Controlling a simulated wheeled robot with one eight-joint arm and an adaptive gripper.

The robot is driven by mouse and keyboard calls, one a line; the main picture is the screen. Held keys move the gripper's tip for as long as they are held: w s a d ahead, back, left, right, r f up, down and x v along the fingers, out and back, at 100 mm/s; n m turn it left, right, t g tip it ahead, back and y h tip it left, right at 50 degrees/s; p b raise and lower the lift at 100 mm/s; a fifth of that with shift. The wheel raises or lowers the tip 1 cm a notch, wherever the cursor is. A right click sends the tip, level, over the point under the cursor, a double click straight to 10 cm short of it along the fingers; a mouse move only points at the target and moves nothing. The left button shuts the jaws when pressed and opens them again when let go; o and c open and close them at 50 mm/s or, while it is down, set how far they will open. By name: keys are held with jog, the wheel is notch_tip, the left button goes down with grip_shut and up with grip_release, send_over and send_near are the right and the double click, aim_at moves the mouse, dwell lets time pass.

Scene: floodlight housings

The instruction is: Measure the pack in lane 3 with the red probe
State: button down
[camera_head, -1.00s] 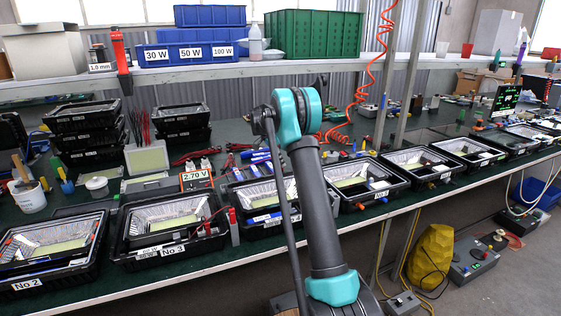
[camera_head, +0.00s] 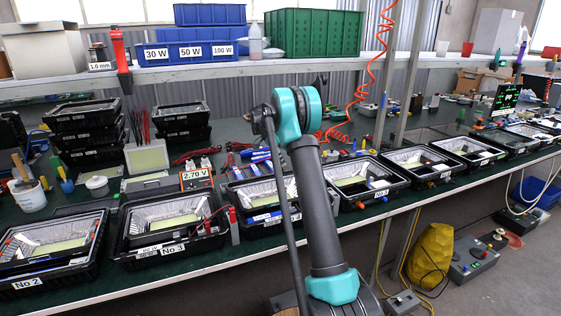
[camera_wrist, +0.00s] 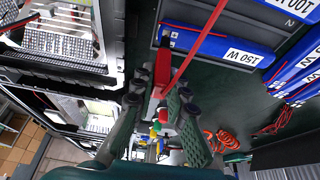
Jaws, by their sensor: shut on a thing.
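My gripper (camera_wrist: 158,98) is shut on the red probe (camera_wrist: 163,68) in the wrist view, with the probe between the two dark fingers. A thin red strip (camera_wrist: 205,45) runs from near the probe to the top edge. Beyond the probe, a blue block (camera_wrist: 210,38) with a "150 W" label lies in a dark frame; more labelled blue blocks (camera_wrist: 300,70) are at the right. I cannot tell which is the lane 3 pack, and no probe contact is clear. In the head view my arm hides the gripper. A meter (camera_head: 197,177) there reads 2.70 V.
Black housings with silver liners line the bench front, including the No 3 housing (camera_head: 168,247) and the No 2 housing (camera_head: 30,283). Stacked black housings (camera_head: 85,133) stand behind. Blue bins (camera_head: 187,52) and a green crate (camera_head: 313,35) are on the shelf. A red coiled hose (camera_head: 372,75) hangs down.

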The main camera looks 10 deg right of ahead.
jog(key=shift+f, duration=0.5)
dwell(1.5)
jog(key=shift+r, duration=3.5)
